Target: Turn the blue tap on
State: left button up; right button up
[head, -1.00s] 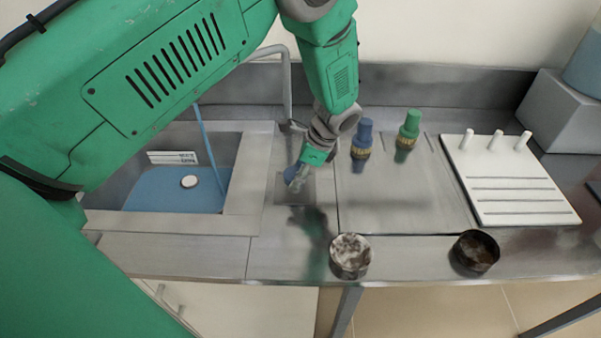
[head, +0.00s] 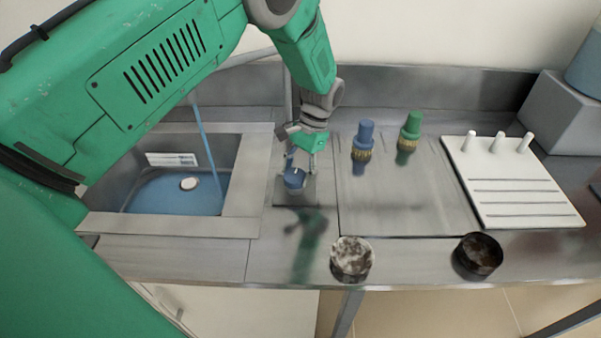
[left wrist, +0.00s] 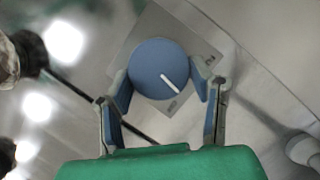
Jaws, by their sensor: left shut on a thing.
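The blue tap knob (head: 293,179) is a round blue dial with a white pointer line, set on a square grey plate on the counter beside the sink. It also shows in the left wrist view (left wrist: 158,67), with the line slanting toward the lower right. My left gripper (head: 301,166) is at the knob from above. In the left wrist view its two blue-padded fingers (left wrist: 162,90) are on either side of the knob, shut on it. A thin blue stream (head: 207,150) runs down into the sink (head: 243,175), which holds blue water. My right gripper is not in view.
Blue (head: 363,138) and green (head: 409,130) nozzles stand to the right. Two small round pots (head: 351,258) (head: 478,255) sit near the front edge. A white pegged board (head: 515,185) lies further right. The counter between has free room.

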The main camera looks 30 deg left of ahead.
pick_arm(q)
jog(key=n, duration=0.1)
jog(key=n+h, duration=0.1)
jog(key=n, duration=0.2)
jog(key=shift+s+a+n+h, duration=0.1)
jog(key=shift+a+n+h, duration=0.2)
jog(key=shift+s+n+t+h+p, duration=0.15)
jog(key=shift+n+h, duration=0.25)
jog(key=shift+n, duration=0.6)
jog(key=shift+n+t+h+p, duration=0.15)
jog(key=shift+n+h+p, duration=0.2)
jog(key=shift+n, duration=0.65)
jog(key=shift+f, duration=0.15)
jog(key=shift+s, duration=0.1)
jog(key=o, duration=1.2)
jog(key=shift+c, duration=0.2)
jog(key=v, duration=1.2)
jog(key=shift+a, duration=0.1)
